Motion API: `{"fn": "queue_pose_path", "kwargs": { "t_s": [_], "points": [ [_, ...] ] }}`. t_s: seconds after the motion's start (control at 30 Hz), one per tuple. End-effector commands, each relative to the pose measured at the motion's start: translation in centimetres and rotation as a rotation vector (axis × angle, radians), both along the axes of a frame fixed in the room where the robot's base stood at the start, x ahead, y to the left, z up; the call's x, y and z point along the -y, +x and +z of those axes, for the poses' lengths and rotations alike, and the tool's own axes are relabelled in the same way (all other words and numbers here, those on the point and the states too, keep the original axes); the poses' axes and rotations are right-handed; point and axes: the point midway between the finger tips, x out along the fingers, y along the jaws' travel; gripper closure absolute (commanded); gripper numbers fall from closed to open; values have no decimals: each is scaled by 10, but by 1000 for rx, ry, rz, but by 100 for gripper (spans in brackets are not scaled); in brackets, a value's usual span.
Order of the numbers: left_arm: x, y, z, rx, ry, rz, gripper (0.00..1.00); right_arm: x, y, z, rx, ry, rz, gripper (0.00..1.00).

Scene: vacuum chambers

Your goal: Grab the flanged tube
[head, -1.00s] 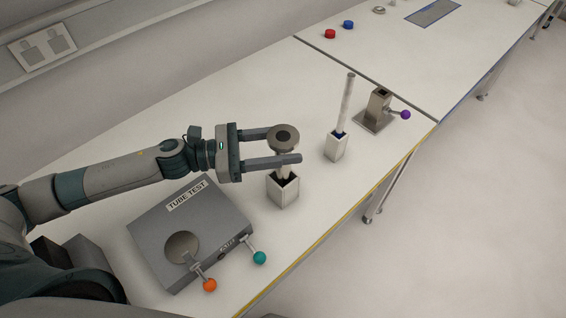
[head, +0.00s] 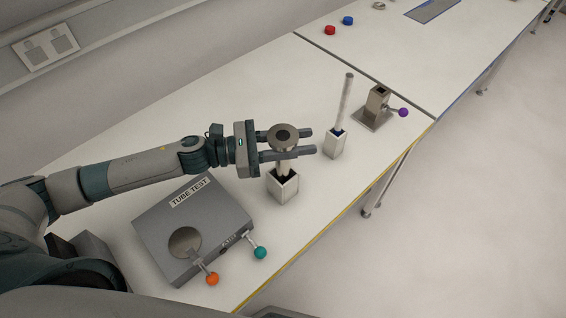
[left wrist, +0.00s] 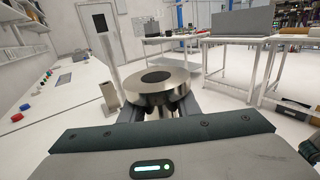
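The flanged tube stands upright in a white square holder (head: 283,187), with its dark-centred round flange (head: 283,136) on top. In the left wrist view the flange (left wrist: 157,84) is large and close, just beyond my palm. My left gripper (head: 313,141) reaches in level from the left. Its two fingers lie on either side of the tube just below the flange, the nearer one passing in front of it. The flange hides most of the space between fingers and tube, so contact cannot be made out. My right gripper is not in view.
A grey tube-test box (head: 192,227) with orange and teal knobs stands at front left. A second white holder (head: 335,145) with a thin tube (head: 344,102) stands just past the fingertips. Behind it is a metal socket stand (head: 377,105) with a purple knob.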

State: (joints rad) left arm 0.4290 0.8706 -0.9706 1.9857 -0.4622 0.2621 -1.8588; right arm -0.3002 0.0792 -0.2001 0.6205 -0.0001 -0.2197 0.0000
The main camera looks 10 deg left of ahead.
Motion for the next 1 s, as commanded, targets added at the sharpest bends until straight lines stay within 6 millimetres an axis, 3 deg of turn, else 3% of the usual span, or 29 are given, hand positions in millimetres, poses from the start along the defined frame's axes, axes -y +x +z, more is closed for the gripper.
{"fn": "queue_pose_path", "kwargs": {
  "t_s": [0.03,0.07,1.0],
  "points": [
    [0,0,0,0,0,0,93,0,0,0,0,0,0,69],
    [0,0,0,0,0,0,100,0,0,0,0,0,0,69],
    [0,0,0,0,0,0,100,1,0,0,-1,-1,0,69]
  ]
}}
